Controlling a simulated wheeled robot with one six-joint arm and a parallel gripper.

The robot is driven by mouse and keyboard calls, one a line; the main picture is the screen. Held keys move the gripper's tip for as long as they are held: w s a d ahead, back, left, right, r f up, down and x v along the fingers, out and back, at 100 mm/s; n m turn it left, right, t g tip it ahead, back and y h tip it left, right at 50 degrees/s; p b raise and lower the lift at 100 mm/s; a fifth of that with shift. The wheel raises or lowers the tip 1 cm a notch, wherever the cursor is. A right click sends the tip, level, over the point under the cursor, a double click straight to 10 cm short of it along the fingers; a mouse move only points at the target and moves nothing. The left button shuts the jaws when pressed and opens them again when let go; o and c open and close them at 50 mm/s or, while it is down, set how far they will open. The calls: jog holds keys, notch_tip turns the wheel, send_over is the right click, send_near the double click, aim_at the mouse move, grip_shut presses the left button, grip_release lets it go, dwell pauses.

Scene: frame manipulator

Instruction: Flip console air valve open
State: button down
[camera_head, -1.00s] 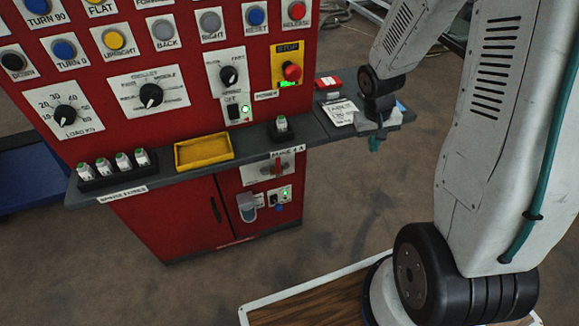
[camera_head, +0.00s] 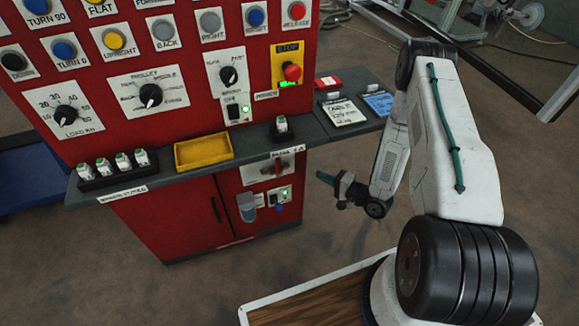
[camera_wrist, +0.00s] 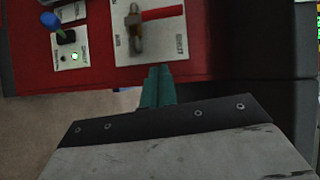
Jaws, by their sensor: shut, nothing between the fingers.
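The console air valve (camera_head: 277,168) is on a white plate on the red console front, just under the shelf. It has a red lever. In the wrist view the valve plate (camera_wrist: 170,36) shows at the top, with a brass-coloured valve body (camera_wrist: 135,35) and the red lever (camera_wrist: 165,13) reaching sideways from it. My gripper (camera_head: 325,177) is to the right of the valve, apart from it, with its teal fingers pointing toward the console. In the wrist view my gripper's fingers (camera_wrist: 157,84) are together and empty, below the plate. I cannot read the lever's setting for certain.
The grey shelf (camera_head: 345,87) juts out above the valve and carries a yellow tray (camera_head: 203,151). A small panel with a green light (camera_head: 285,194) sits below the valve, beside a grey-blue cup-like part (camera_head: 247,208). The floor in front of the console is clear.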

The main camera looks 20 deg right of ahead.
aim_at(278, 168)
jog(key=shift+s+a+r+m+t, duration=0.15)
jog(key=shift+s+r+m+t, duration=0.05)
jog(key=shift+s+m+t, duration=0.25)
jog(key=shift+w, duration=0.1)
jog(key=s+a+x, duration=0.1)
jog(key=a+x, duration=0.1)
jog(key=x, duration=1)
jog(key=shift+a, duration=0.5)
